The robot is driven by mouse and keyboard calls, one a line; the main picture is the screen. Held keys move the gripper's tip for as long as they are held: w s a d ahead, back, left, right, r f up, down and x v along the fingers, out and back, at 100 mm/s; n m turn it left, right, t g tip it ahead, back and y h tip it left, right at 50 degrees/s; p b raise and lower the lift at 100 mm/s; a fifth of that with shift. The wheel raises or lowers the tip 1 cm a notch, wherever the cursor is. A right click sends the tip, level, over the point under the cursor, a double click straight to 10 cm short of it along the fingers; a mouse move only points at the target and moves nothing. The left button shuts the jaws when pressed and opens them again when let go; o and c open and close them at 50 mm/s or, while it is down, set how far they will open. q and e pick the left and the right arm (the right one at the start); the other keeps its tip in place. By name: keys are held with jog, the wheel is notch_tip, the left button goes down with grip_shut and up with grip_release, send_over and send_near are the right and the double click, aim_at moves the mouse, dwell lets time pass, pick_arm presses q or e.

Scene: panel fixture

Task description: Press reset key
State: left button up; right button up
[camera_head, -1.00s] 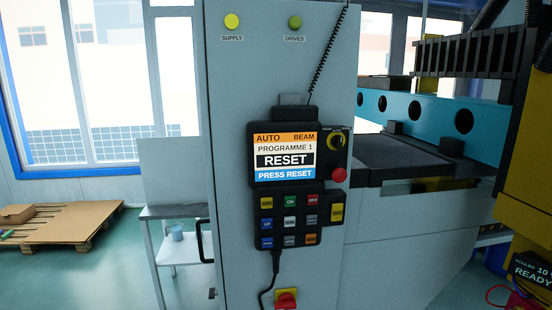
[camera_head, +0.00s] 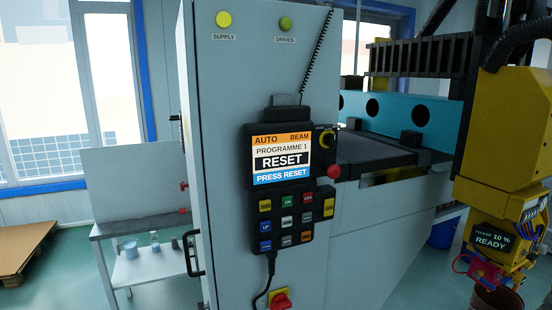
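A black control pendant (camera_head: 248,184) hangs on the front of a tall grey cabinet (camera_head: 227,100). Its screen (camera_head: 282,160) reads AUTO, BEAM, PROGRAMME 1, RESET and PRESS RESET. Below the screen is a keypad with rows of small coloured keys: yellow, green (camera_head: 286,202) and red on top, then blue, white and grey, then blue, grey and orange (camera_head: 306,238). Most key labels are too small to read, so I cannot tell which is the reset key. A larger yellow key (camera_head: 328,207) sits at the pendant's right side. Neither of my grippers is in view.
A red switch (camera_head: 279,299) sits low. A yellow machine head (camera_head: 510,130) with a READY display stands at right. A bench (camera_head: 150,226) is at left. The pendant's front is unobstructed.

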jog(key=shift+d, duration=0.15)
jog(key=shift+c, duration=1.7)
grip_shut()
